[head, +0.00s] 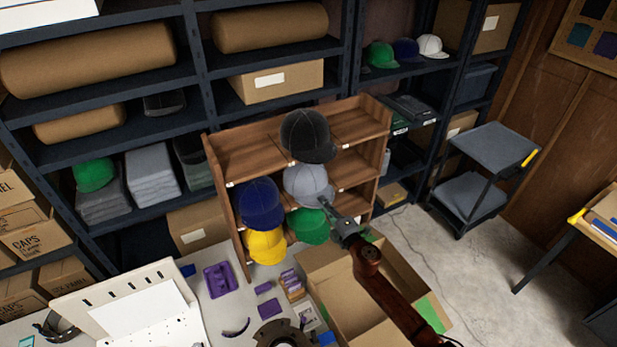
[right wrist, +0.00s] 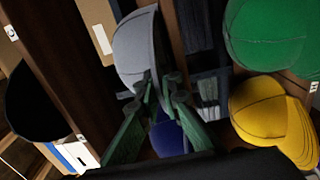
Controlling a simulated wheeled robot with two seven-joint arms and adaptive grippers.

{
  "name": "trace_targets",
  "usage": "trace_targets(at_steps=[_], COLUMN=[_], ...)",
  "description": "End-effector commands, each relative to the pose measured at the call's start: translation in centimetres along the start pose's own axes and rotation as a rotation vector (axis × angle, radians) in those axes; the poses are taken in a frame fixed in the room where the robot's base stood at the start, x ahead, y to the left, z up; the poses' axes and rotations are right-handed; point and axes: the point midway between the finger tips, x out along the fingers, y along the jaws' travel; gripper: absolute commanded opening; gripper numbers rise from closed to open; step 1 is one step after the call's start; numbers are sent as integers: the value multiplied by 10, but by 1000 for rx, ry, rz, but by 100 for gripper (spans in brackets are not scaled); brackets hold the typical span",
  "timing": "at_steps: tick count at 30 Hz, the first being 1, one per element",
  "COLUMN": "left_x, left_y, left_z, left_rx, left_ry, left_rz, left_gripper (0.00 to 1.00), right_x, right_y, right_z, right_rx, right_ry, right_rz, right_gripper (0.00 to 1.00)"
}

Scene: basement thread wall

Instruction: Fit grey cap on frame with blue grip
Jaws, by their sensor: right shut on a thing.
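The grey cap (head: 307,184) is at the middle level of a wooden cubby shelf, right of the navy cap. My right gripper (head: 326,206) reaches in from the lower right and is shut on the cap's lower brim side. In the right wrist view the grey cap (right wrist: 137,50) stands on edge at the fingertips (right wrist: 158,88). A dark notched ring (head: 284,334) lies at the table's front edge, with a blue piece (head: 326,338) beside it. I cannot tell whether this is the frame with the blue grip. My left gripper is out of view.
Black (head: 307,137), navy (head: 260,203), yellow (head: 266,246) and green (head: 308,225) caps surround the grey one. An open cardboard box (head: 336,290) stands under my right arm. A white slotted board (head: 128,302) and purple pieces (head: 219,280) occupy the table.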

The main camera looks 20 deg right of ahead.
Motion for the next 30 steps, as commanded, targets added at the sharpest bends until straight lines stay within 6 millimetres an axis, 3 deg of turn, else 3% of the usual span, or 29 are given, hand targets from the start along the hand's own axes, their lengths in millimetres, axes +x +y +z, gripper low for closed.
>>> trace_targets(at_steps=[6, 11, 30], left_x=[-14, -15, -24], left_y=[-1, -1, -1], left_z=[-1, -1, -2], left_rx=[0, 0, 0], left_ry=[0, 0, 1], left_rz=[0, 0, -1], left_gripper=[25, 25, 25], right_x=[0, -5, -95], right_y=[15, 15, 14], right_z=[0, 0, 0], right_rx=[1, 1, 1], right_ry=[0, 0, 0], right_rz=[1, 0, 0], right_gripper=[0, 0, 0])
